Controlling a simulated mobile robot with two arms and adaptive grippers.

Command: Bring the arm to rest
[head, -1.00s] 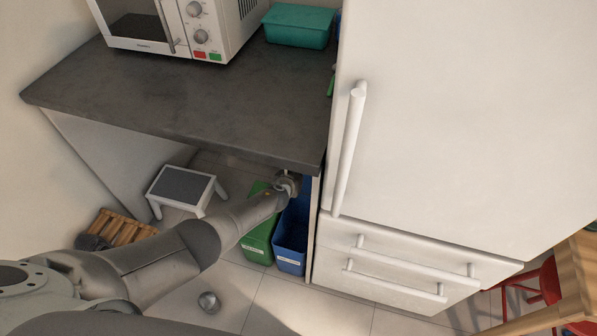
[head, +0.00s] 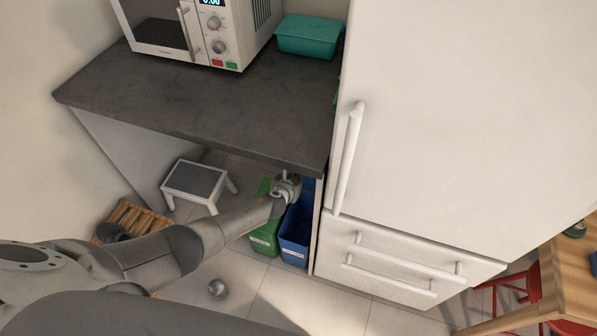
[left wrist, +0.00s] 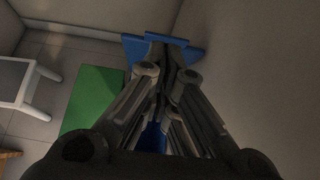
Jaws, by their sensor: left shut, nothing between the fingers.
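My left arm (head: 230,220) reaches in from the left, under the counter. Its gripper (head: 286,183) is over the green bin (head: 265,235) and blue bin (head: 296,237), just below the counter's front edge. In the left wrist view, the gripper's fingers (left wrist: 163,55) are together with nothing between them. The blue bin's rim (left wrist: 190,55) shows behind the fingertips, and the green bin (left wrist: 95,100) is to their left. Whether the fingers touch the blue bin I cannot tell. My right gripper is in neither view.
The dark counter (head: 200,110) overhangs the gripper and carries a microwave (head: 160,30) and a teal box (head: 308,37). The white fridge (head: 440,120) stands right of the bins. A step stool (head: 195,182), a wooden crate (head: 130,217) and a round metal object (head: 217,288) are on the floor.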

